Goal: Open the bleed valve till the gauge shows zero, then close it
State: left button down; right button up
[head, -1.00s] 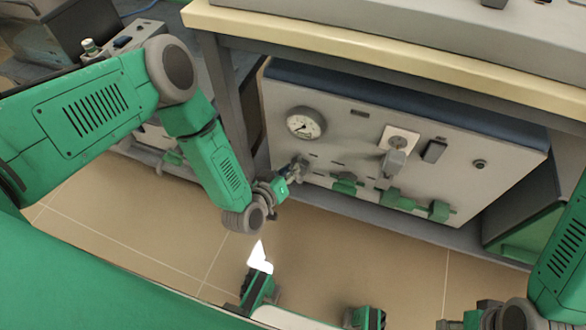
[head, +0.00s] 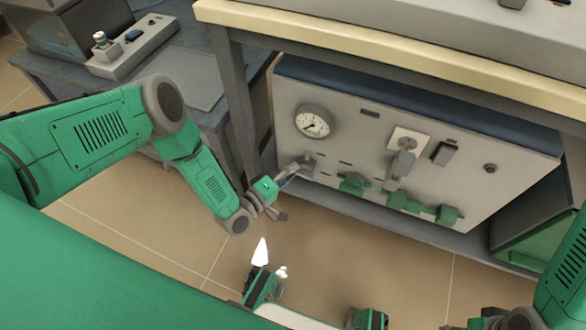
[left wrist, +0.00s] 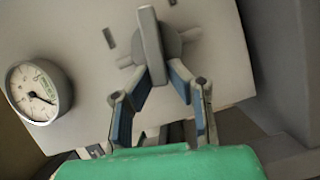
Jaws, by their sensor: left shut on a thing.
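The bleed valve is a grey knob with a flat bar handle (left wrist: 150,45) on the pale panel (head: 450,195), below the gauge. My left gripper (head: 300,166) reaches it from the left; in the left wrist view its two fingers (left wrist: 163,72) close on the handle from both sides. The handle stands nearly upright in that view. The round white gauge (head: 313,121) is on the panel's upper left; it also shows in the left wrist view (left wrist: 38,92), its dark needle pointing to the lower right there. The figures are too small to read.
Several green valve handles (head: 405,202) line the panel's lower part, right of my left gripper. A grey lever (head: 402,165) and a dark switch (head: 443,153) sit above them. A bench top (head: 400,65) overhangs the panel. Clear tiled floor (head: 150,240) lies in front.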

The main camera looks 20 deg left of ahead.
pick_arm(q)
jog(key=shift+w+a+f+n+t, duration=0.1)
jog(key=shift+a+f+n+t, duration=0.1)
jog(key=shift+n, duration=0.3)
jog(key=shift+w+a+f+n+t, duration=0.1)
jog(key=shift+a+n, duration=0.05)
jog(key=shift+n, duration=0.35)
jog(key=c, duration=1.5)
grip_release()
jog(key=shift+c, duration=0.2)
jog(key=shift+s+d, duration=0.1)
jog(key=shift+s, duration=0.05)
jog(key=v, duration=1.1)
jog(key=shift+s+a+f, duration=0.25)
jog(key=shift+s+a, duration=0.05)
jog(key=shift+a, duration=0.1)
